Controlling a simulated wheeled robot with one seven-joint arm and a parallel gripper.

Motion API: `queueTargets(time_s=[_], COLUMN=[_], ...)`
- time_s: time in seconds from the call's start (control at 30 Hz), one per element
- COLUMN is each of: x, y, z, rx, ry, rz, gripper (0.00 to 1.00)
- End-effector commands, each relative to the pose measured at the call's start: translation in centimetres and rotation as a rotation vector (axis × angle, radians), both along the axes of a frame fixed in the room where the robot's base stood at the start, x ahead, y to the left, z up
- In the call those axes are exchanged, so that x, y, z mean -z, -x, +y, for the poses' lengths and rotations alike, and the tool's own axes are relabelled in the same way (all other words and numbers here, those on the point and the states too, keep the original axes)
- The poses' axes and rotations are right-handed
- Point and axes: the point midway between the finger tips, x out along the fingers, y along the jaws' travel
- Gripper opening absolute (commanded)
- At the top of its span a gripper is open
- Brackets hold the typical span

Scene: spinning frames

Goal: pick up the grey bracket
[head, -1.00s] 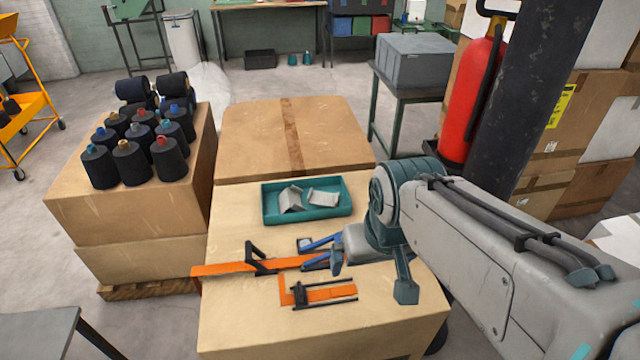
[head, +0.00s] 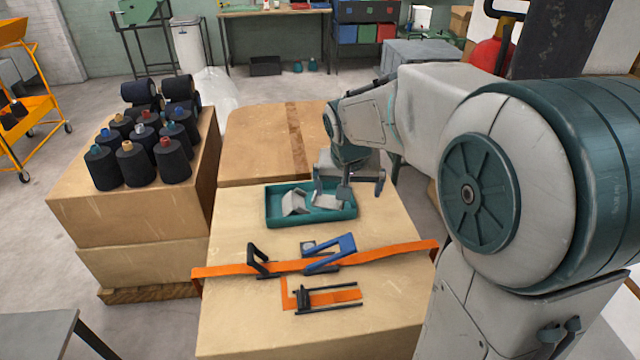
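Two pale grey angled brackets lie in a shallow teal tray (head: 283,223) on the cardboard-topped stack. The left bracket (head: 294,203) is in plain view and sits tilted in the tray. I cannot tell whether any finger touches the bracket, and nothing is seen held.
An orange strap (head: 375,255) with a black buckle and a blue-handled buckle (head: 332,255) crosses the box in front of the tray. A black tool on an orange piece (head: 330,296) lies nearer. Dark thread cones (head: 135,163) stand on the left stack. A taped box (head: 255,145) is behind.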

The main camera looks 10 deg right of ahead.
Motion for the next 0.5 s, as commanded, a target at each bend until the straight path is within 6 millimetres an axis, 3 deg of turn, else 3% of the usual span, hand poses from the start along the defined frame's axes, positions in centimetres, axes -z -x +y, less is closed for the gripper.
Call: queueTargets(time_s=[0.03,0.2,0.33,0.5], x=[1.4,4.7,7.1,9.0], y=[-2.1,-8.4,-12.0,-14.5], z=[0.3,1.1,1.8,2.4], rx=[0.016,0.081,0.118,0.145], ry=[0.002,0.004,0.001,-0.002], rz=[-0.003,-0.036,-0.059,-0.078], gripper=[1.00,1.00,1.00,1.00])
